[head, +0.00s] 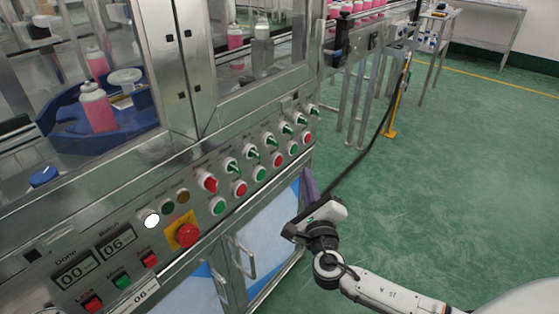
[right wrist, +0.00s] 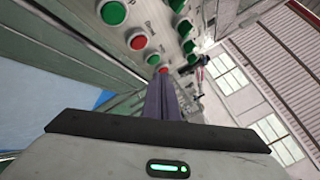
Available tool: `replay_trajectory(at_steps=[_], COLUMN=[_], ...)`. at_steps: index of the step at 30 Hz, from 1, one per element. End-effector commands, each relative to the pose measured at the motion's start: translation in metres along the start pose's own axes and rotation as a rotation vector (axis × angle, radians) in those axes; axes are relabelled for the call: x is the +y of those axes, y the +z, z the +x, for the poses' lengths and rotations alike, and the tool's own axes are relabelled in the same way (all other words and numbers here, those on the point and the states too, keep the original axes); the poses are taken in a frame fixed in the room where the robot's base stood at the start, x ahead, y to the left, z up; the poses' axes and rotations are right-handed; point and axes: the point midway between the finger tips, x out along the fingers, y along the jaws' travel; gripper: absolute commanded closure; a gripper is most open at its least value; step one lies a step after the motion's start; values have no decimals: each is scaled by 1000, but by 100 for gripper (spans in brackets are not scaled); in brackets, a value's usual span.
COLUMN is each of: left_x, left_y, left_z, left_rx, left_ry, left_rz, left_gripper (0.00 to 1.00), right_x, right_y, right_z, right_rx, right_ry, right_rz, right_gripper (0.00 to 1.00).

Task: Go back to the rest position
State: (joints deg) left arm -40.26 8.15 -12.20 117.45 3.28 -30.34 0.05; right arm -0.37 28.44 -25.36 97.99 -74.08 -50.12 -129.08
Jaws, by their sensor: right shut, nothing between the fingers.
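My right gripper (head: 308,187) is in front of the lower right part of the crimping machine's control panel (head: 125,236), in the head view. Its purple-grey fingers point up toward the panel's right end and are closed together, with nothing between them. My left gripper is not in view.
The panel has a red emergency stop (head: 187,235) on a yellow plate, several switches and lit displays. Pink bottles (head: 98,107) stand behind the machine's glass. Cabinet doors with handles (head: 246,262) are below the panel. Green floor (head: 455,170) is clear to the right.

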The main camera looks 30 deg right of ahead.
Motion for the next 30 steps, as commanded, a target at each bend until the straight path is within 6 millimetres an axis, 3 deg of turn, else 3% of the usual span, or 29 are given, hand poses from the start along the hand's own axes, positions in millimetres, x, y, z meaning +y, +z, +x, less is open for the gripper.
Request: replay_trajectory(at_steps=[17, 20, 23, 30], left_x=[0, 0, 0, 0], left_y=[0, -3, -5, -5], left_z=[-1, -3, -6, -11], left_rx=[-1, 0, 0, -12], left_ry=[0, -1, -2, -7], left_rz=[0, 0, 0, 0], left_gripper=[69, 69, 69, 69], right_x=[6, 26, 58, 136], right_y=[-4, -18, -39, -70], right_z=[-4, -19, -50, -160], right_rx=[17, 84, 222, 758], right_ry=[22, 88, 180, 203], right_rz=[52, 247, 602, 1665], right_gripper=[100, 100, 100, 100])
